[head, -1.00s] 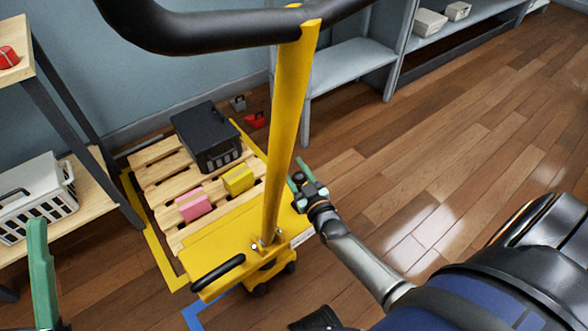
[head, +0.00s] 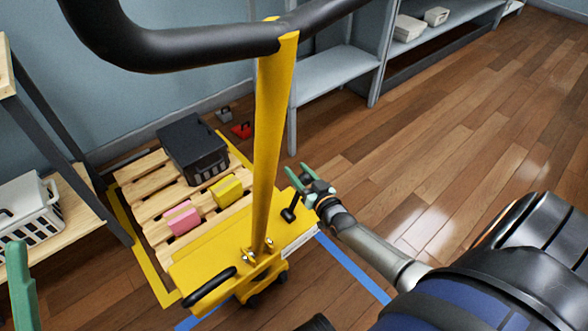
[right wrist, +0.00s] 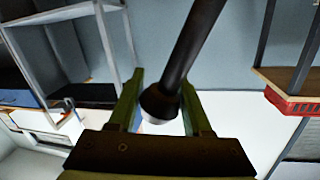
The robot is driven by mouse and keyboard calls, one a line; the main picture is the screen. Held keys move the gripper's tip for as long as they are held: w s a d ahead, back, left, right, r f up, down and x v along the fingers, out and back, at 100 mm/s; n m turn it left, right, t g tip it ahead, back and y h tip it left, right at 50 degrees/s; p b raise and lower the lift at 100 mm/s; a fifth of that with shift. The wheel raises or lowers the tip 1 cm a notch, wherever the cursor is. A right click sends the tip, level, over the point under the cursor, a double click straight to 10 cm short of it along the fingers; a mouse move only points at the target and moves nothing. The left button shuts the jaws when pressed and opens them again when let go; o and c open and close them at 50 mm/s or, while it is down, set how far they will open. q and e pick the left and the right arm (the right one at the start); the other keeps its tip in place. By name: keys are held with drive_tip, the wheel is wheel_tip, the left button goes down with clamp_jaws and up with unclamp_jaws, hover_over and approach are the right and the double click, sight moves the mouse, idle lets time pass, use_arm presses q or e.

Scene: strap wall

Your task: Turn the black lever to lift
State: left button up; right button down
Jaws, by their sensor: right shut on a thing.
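The yellow pallet truck (head: 225,262) has a short black lever (head: 289,212) standing up at the right of its deck. My right gripper (head: 300,176), with green fingers, is at the upper end of this lever. In the right wrist view, a black rod with a pale end (right wrist: 172,85) lies between the two fingers (right wrist: 163,105), and the gripper is shut on it. A second black grip (head: 210,287) lies low at the truck's left front. My left gripper (head: 21,285) shows only as one green finger at the left edge.
A yellow column (head: 268,140) with a black handlebar (head: 170,45) rises in front. A wooden pallet (head: 150,200) carries a black crate (head: 193,148), a pink block (head: 184,218) and a yellow block (head: 227,190). Shelves stand left and behind. The floor at right is clear.

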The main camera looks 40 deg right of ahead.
use_arm(q)
drive_tip(key=shift+f, duration=0.15)
use_arm(e)
drive_tip(key=shift+d+f, duration=0.2)
drive_tip(key=shift+d, duration=0.1)
drive_tip(key=shift+c, duration=1.8)
unclamp_jaws()
use_arm(q)
drive_tip(key=shift+d, duration=0.15)
drive_tip(key=shift+m, duration=0.5)
drive_tip(key=r+p, duration=0.4)
drive_tip(key=shift+a+r+p, duration=0.3)
drive_tip(key=shift+r, duration=0.05)
use_arm(e)
drive_tip(key=s+a+r, duration=0.1)
drive_tip(key=s, duration=1.1)
drive_tip(key=shift+s+a, duration=0.15)
drive_tip(key=shift+s, duration=0.1)
use_arm(q)
drive_tip(key=shift+s+f, duration=0.1)
